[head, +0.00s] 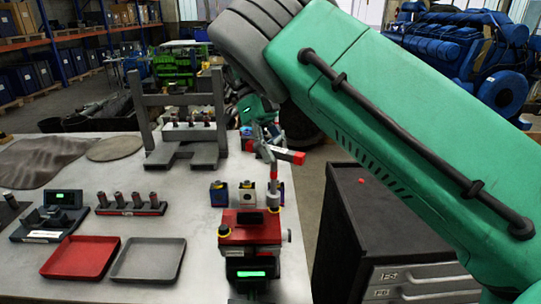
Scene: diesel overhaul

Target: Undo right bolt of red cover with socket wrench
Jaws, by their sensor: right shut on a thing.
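The red cover (242,232) sits on a block at the front right part of the table. My left gripper is not in view.
A red tray (82,258) and a grey tray (149,260) lie at the front left. A socket rack (131,208) stands behind them. A grey frame (183,119) stands at the back. Small blocks (219,193) sit behind the cover. A dark cabinet (375,220) is right of the table.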

